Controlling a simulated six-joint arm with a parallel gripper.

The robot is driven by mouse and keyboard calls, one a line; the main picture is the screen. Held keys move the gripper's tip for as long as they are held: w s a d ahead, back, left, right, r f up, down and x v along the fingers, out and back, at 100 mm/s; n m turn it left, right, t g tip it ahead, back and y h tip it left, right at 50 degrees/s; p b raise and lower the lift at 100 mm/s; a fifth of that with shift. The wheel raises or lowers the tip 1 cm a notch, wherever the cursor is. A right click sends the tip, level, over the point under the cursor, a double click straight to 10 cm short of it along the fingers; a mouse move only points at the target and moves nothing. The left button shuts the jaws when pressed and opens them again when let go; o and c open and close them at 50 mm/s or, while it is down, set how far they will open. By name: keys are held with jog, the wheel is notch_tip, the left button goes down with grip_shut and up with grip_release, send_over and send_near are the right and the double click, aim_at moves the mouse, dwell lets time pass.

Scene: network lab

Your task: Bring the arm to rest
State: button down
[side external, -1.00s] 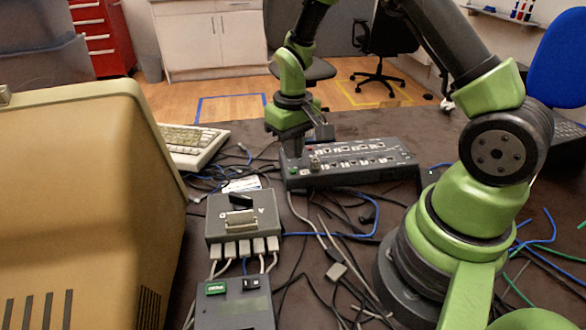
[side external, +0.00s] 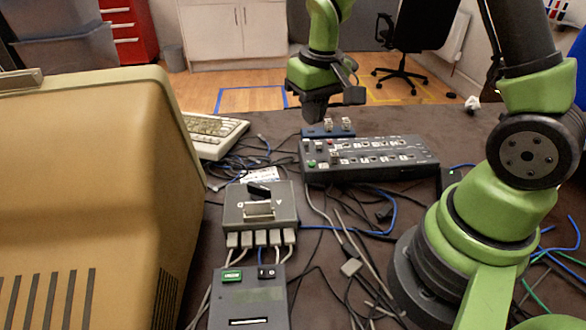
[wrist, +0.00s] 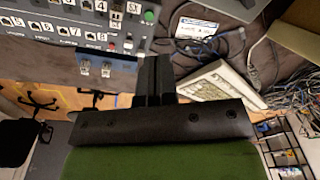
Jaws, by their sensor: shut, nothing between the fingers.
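My gripper (side external: 316,112) hangs above the back of the dark table, just behind and above the grey port box (side external: 368,172). Its fingers point down, closed together with nothing between them. In the wrist view the shut fingers (wrist: 153,80) show as a dark block at the centre. The port box has numbered ports and a green button, and it shows at the top left of the wrist view (wrist: 75,30). A small blue holder (side external: 328,131) with metal connectors stands behind the port box, below and near my gripper; it also shows in the wrist view (wrist: 95,68).
A grey switch box (side external: 285,205) with cables plugged in and another grey box (side external: 225,302) stand at the front. A beige monitor (side external: 90,190) fills the left, with a keyboard (side external: 212,135) behind it. Loose cables (side external: 345,255) cover the middle. Air above the table is clear.

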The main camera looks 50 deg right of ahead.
jog(key=s+a+r+t+y, duration=0.1)
jog(key=s+a+r+t, duration=0.2)
jog(key=s+r, duration=0.4)
jog(key=s+a+r+t+y, duration=0.1)
jog(key=s+a+r+t, duration=0.2)
jog(key=s+r, duration=0.5)
jog(key=shift+s+a+r+m, duration=0.15)
jog(key=shift+s+a+m, duration=0.2)
jog(key=shift+a, duration=0.35)
dwell(0.9)
jog(key=w+a+f+m+y, duration=0.1)
jog(key=w+f+m+y, duration=0.3)
jog(key=w+m, duration=0.95)
jog(key=w+d+f+m+h, duration=0.1)
jog(key=d+f+m, duration=0.4)
jog(key=m, duration=0.6)
jog(key=w+d+f+m+t+h, duration=0.1)
jog(key=d+f+m, duration=0.4)
jog(key=m, duration=0.7)
jog(key=shift+w+d+f+h, duration=0.3)
jog(key=shift+w+f+h, duration=0.1)
jog(key=shift+f, duration=0.3)
